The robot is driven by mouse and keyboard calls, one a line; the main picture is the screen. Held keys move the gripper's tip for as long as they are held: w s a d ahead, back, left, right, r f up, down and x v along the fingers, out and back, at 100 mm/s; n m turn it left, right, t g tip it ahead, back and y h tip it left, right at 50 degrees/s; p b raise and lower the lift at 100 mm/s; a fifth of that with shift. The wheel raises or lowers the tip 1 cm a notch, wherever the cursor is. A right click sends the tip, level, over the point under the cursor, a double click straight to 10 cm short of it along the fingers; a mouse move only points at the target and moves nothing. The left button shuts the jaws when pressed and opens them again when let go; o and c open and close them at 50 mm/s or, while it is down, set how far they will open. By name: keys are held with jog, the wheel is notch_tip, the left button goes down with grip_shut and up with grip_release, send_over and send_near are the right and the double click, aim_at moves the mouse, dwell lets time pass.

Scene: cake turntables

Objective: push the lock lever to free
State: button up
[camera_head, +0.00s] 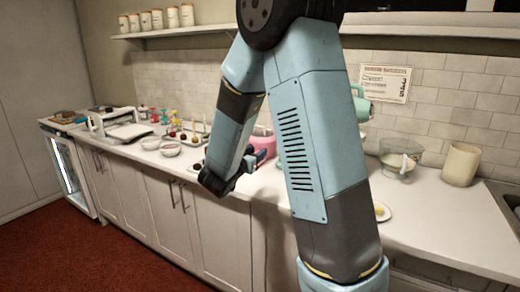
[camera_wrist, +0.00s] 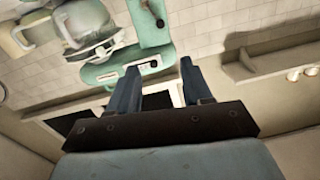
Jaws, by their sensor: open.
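A mint-green stand mixer (camera_head: 360,105) stands at the back of the counter, mostly hidden behind my arm in the head view. The wrist view shows its green body (camera_wrist: 130,68) at a steep tilt, with small dark controls on its side. I cannot tell which control is the lock lever. My gripper (camera_head: 264,150) is over the counter's front part, left of my upright arm link. In the wrist view its two dark blue fingers (camera_wrist: 159,66) are apart with nothing seen between them. They point toward the mixer; contact cannot be told.
The white counter (camera_head: 435,220) carries a glass bowl (camera_head: 398,164), a beige canister (camera_head: 460,164) and a small plate (camera_head: 381,212) at right. Several bowls and coloured items stand at left, beside a white appliance (camera_head: 124,130). A wall shelf (camera_head: 190,31) holds jars.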

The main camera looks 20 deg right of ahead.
jog(key=v, duration=0.8)
